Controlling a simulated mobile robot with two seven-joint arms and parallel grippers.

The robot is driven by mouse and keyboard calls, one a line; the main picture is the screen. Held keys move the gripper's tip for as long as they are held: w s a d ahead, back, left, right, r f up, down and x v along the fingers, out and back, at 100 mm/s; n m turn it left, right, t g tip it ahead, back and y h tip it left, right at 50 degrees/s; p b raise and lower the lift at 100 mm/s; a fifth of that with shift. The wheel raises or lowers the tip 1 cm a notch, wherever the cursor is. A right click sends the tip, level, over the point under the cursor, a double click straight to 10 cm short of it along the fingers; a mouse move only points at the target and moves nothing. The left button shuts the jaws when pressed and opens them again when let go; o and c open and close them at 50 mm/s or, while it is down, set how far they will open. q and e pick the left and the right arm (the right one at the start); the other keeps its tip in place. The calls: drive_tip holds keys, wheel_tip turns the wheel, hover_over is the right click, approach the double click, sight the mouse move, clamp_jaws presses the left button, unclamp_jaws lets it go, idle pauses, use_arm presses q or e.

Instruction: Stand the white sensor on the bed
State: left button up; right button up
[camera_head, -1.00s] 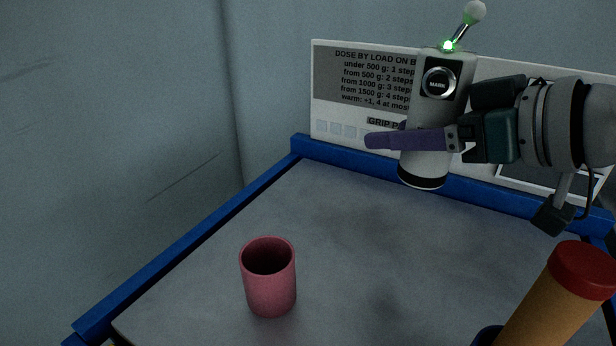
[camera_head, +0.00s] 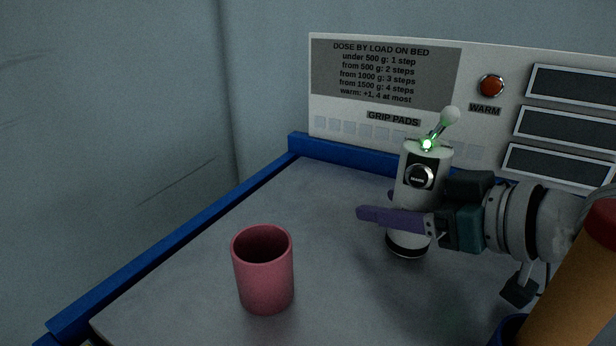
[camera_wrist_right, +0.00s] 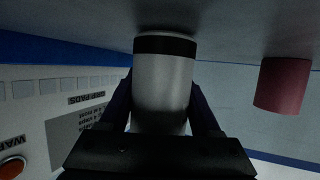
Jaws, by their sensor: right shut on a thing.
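The white sensor (camera_head: 407,212) is an upright white cylinder with a black band at its foot, a round MARK button, a lit green lamp and a short tilted stalk with a pale ball on top. My right gripper (camera_head: 405,219) is shut around its middle from the right. In the right wrist view the sensor (camera_wrist_right: 163,85) sits between the two fingers, its dark-banded end close to the grey bed. The bed (camera_head: 330,215) is a grey surface with a blue rim. I cannot tell whether the sensor's foot touches it. My left gripper is not in view.
A pink cup (camera_head: 264,275) stands on the bed left of the sensor. An orange cylinder with a red top (camera_head: 575,285) is at the lower right. A panel (camera_head: 480,125) with dose text, a red WARM button and dark screens stands behind. Bed between cup and back rim is clear.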

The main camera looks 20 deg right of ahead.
sight(435, 157)
drive_tip(key=shift+f, duration=0.2)
drive_tip(key=o, duration=1.5)
drive_tip(key=shift+r, duration=0.25)
drive_tip(key=shift+s+d+r, duration=0.15)
drive_tip(key=shift+s, duration=0.15)
drive_tip(key=p+v, duration=0.4)
drive_tip(key=v, duration=0.5)
drive_tip(key=shift+s+d+r, duration=0.1)
drive_tip(key=shift+s+r, duration=0.1)
drive_tip(key=shift+s, duration=0.1)
drive_tip(key=shift+s+d+r, duration=0.2)
drive_tip(key=shift+s+r, duration=0.05)
drive_tip(key=shift+s, duration=0.4)
